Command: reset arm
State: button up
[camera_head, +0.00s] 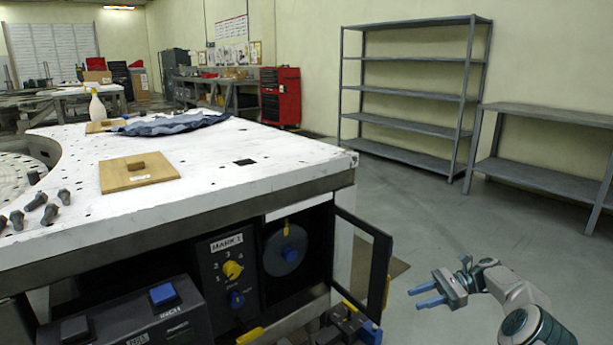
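My gripper (428,293) is at the lower right, over the grey floor and to the right of the workbench. Its two blue fingers point left and stand apart with a gap between them. Nothing shows between the fingers. My arm is bent and runs out of the bottom right of the picture. An open cabinet door (378,275) with a dark frame stands to the left of the gripper, apart from it.
The white-topped workbench (230,170) carries a wooden board (115,178), a dark cloth (165,124), a spray bottle (96,106) and several bolts (36,201). Below it is a control panel (227,275). Empty shelves (410,90) stand behind; the floor between is clear.

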jog(key=s+a+r+n+h+p, duration=0.3)
jog(key=s+a+r+h+p, duration=0.15)
jog(key=a+r, duration=0.5)
jog(key=s+a+r+n+h+p, duration=0.4)
jog(key=a+r+h+p, duration=0.15)
jog(key=r, duration=0.65)
jog(key=s+r+n+t+h+p, duration=0.1)
jog(key=s+r+p, duration=0.3)
jog(key=s, duration=0.4)
jog(key=s+r+n+t+h+p, duration=0.2)
jog(key=s+r+n+p, duration=0.2)
jog(key=s, duration=0.5)
jog(key=s+a+r+n+t+h+p, duration=0.1)
jog(key=s+r+n+t+h+p, duration=0.1)
jog(key=s+r+p, duration=0.4)
jog(key=shift+s+r+n, duration=0.55)
jog(key=shift+s+n, duration=0.15)
jog(key=shift+s, duration=0.5)
